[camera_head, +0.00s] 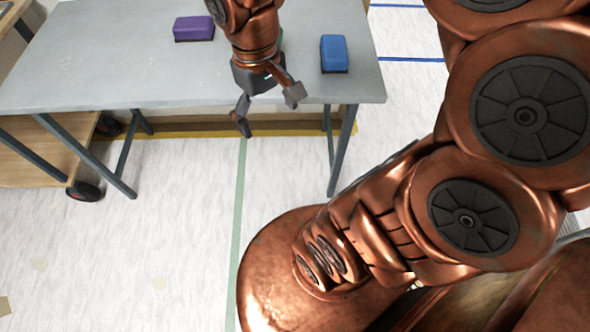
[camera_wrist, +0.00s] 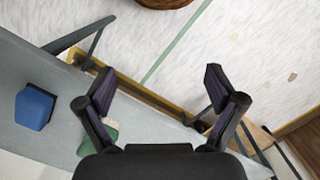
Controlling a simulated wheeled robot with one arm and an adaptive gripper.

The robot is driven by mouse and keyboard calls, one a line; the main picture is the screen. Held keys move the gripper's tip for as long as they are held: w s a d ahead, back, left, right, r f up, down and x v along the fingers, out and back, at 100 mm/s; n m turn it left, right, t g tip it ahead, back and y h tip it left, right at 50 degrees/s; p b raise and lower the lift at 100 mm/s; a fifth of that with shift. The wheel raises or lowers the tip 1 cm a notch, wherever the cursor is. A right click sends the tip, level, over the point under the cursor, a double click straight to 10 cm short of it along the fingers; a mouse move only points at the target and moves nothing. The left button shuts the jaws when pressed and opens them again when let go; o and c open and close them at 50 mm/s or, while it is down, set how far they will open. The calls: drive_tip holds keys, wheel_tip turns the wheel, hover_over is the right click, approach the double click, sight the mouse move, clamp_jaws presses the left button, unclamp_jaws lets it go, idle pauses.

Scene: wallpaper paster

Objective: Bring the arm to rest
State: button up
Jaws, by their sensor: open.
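My gripper (camera_head: 268,109) hangs at the front edge of the grey table in the head view, fingers spread apart and empty. In the wrist view the gripper (camera_wrist: 158,88) is also open, with nothing between its two fingers. My copper-coloured arm fills the right side of the head view and hides part of the floor.
The grey table (camera_head: 110,70) carries a purple block (camera_head: 194,28) and a blue block (camera_head: 334,53). A green item (camera_wrist: 98,137) is partly hidden behind the gripper in the wrist view. A wooden cart (camera_head: 30,155) stands at left. The floor before the table is clear.

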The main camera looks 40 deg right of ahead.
drive_tip(key=s+a+f, duration=0.1)
drive_tip(key=s+f, duration=0.1)
drive_tip(key=s, duration=0.3)
drive_tip(key=s+a+f+g, duration=0.1)
drive_tip(key=s+f, duration=0.1)
drive_tip(key=s, duration=0.4)
drive_tip(key=shift+a+f, duration=0.15)
drive_tip(key=shift+a, duration=0.15)
